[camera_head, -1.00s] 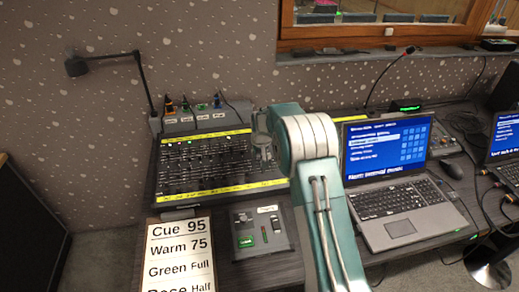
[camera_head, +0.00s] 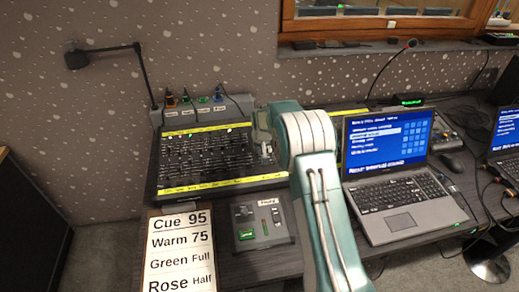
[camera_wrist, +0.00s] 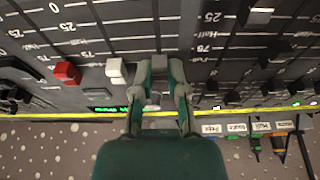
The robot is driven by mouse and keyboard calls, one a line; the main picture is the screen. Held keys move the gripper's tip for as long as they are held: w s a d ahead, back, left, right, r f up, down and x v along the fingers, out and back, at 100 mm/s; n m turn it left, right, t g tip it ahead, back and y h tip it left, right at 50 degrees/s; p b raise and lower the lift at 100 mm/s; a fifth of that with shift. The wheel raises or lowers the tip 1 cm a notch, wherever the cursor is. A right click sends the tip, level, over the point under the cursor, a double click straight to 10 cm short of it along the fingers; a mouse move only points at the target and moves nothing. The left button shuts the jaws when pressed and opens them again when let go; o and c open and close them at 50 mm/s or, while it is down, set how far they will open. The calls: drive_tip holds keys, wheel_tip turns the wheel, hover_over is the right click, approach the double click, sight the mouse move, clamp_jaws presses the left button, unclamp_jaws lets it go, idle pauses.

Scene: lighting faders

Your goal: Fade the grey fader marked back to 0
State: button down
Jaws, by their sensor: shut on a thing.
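The lighting desk (camera_head: 215,183) with rows of faders lies at the middle left in the head view. My gripper (camera_head: 263,142) is over its right part, with my arm hiding part of the desk. In the wrist view, my gripper (camera_wrist: 160,68) is shut on a grey fader cap (camera_wrist: 158,72), mostly hidden between the fingers. The cap is near the scale's 75-to-Full end, close to the yellow strip (camera_wrist: 230,113). The 0 marks lie at the far side, at the top of that view. The name label of the held fader is not readable.
A white fader cap (camera_wrist: 116,70) and a red one (camera_wrist: 67,73) sit close left of the gripper in the wrist view. A small control box (camera_head: 258,222), a cue sheet (camera_head: 180,252) and a laptop (camera_head: 393,185) surround the desk.

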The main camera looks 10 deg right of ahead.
drive_tip(key=shift+s+f, duration=0.15)
drive_tip(key=shift+s, duration=1.35)
drive_tip(key=shift+s+f, duration=0.15)
drive_tip(key=shift+s, duration=1.3)
drive_tip(key=c, duration=0.9)
unclamp_jaws()
drive_tip(key=shift+r, duration=0.15)
drive_tip(key=shift+r, duration=1.15)
drive_tip(key=shift+r, duration=0.3)
drive_tip(key=v, duration=1.1)
drive_tip(key=shift+s+a+r, duration=0.1)
